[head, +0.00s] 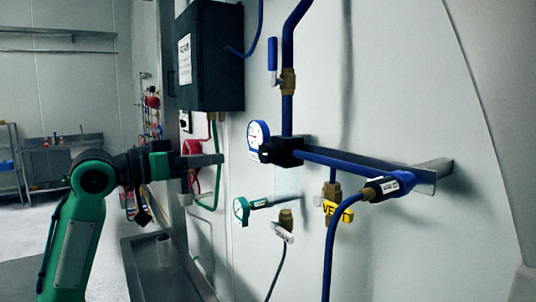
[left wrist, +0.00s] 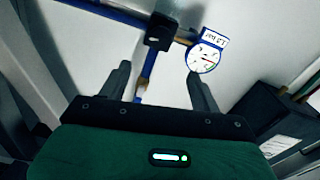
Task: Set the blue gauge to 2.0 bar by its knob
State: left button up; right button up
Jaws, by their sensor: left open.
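The blue-rimmed gauge (head: 258,134) with a white face is fixed on the wall's blue pipe line, beside a black regulator block (head: 286,152). A small black knob (head: 265,152) seems to stick out at the front of that block. The black block (left wrist: 160,32) is there too, beyond the fingertips. My left gripper (head: 222,159) is open and empty, left of the gauge and apart from it. It also shows in the left wrist view (left wrist: 160,76). My right gripper is not in view.
A dark box (head: 211,55) hangs on the wall above my left gripper. A metal rail (head: 425,182) juts out at right.

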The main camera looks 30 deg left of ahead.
pick_arm(q)
jog(key=p, duration=0.3)
send_near(262, 152)
jog(key=x, duration=0.5)
jog(key=shift+r, duration=0.2)
jog(key=p+x, duration=0.1)
jog(key=x, duration=0.2)
jog(key=shift+w+d, duration=0.2)
jog(key=shift+w+d+f, duration=0.2)
jog(key=shift+w+d, duration=0.05)
jog(key=shift+w, duration=0.2)
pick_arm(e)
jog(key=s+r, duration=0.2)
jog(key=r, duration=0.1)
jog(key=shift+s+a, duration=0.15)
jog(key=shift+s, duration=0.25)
pick_arm(q)
jog(key=c, duration=1)
